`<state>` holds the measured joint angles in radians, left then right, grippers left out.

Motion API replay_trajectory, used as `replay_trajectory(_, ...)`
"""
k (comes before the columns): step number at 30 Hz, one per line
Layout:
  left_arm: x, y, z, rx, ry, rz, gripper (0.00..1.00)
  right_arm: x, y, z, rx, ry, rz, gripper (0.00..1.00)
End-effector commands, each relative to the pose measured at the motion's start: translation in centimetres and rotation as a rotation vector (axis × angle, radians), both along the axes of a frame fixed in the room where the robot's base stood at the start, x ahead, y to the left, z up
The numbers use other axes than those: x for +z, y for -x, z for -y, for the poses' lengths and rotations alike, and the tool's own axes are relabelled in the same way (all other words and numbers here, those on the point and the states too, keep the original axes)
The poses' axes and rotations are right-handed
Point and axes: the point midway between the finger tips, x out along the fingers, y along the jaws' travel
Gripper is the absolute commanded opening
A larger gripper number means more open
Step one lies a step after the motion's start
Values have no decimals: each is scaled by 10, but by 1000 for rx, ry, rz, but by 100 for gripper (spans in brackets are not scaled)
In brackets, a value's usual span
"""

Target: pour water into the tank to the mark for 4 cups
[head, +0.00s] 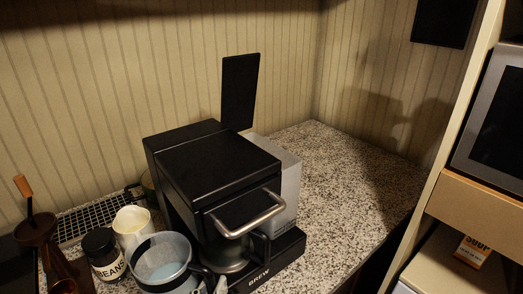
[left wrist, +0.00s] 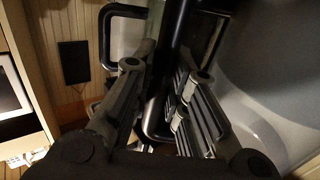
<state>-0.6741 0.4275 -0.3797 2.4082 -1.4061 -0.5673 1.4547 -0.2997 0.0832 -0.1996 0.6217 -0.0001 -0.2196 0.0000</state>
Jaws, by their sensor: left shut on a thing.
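The black coffee maker (head: 215,160), marked BREW, stands on the counter. A black flap (head: 240,90) stands upright behind it; I take this as the raised tank lid. The tank's opening and cup marks are hidden from me. A clear pitcher (head: 165,262) with a dark rim and pale bluish water inside is at the front left of the machine. My left gripper (head: 207,284) is at its right side, mostly cut off by the lower edge. In the left wrist view its fingers (left wrist: 160,90) are shut on the pitcher's black handle (left wrist: 167,60). My right gripper is out of view.
A BEANS jar (head: 103,254), a pale paper filter (head: 132,224) and a black wire rack (head: 95,217) crowd the left. The granite counter (head: 345,180) right of the machine is clear. A glass carafe (head: 228,250) sits under the brewer.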

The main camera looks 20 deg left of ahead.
Motion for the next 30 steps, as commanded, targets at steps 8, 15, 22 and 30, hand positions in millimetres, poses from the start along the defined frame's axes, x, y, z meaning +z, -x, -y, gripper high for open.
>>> replay_trajectory(8, 4, -4, -3, 10, -11, 11, 0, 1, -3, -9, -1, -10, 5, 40)
replay_trajectory(15, 11, -3, -2, 9, -9, 12, 0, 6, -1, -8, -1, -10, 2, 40)
replay_trajectory(22, 24, -3, -2, 8, -9, 13, 0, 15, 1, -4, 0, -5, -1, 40)
replay_trajectory(30, 30, -3, -2, 7, -9, 12, 0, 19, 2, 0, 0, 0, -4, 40)
